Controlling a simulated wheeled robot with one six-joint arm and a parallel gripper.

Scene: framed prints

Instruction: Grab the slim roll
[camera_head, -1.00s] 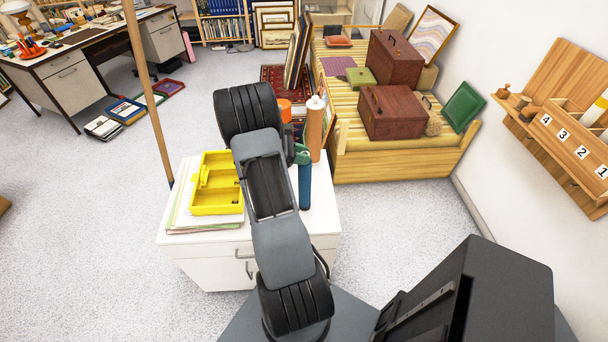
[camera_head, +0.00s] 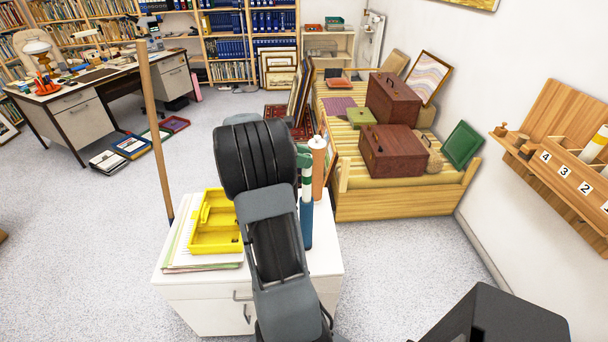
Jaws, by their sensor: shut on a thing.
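A slim green roll with a white band (camera_head: 306,175) shows just right of my black and grey arm, above the white cabinet (camera_head: 325,262). Its lower part meets or passes behind a blue upright tube (camera_head: 306,228); I cannot tell which. A thicker brown roll with a white top (camera_head: 318,168) stands upright just behind and to the right. My gripper is hidden behind my own arm, so its fingers and their contact with the green roll do not show.
A yellow compartment tray (camera_head: 215,222) lies on a stack of papers (camera_head: 180,255) at the cabinet's left. A wooden pole (camera_head: 155,130) rises behind it. Floor is clear left of the cabinet.

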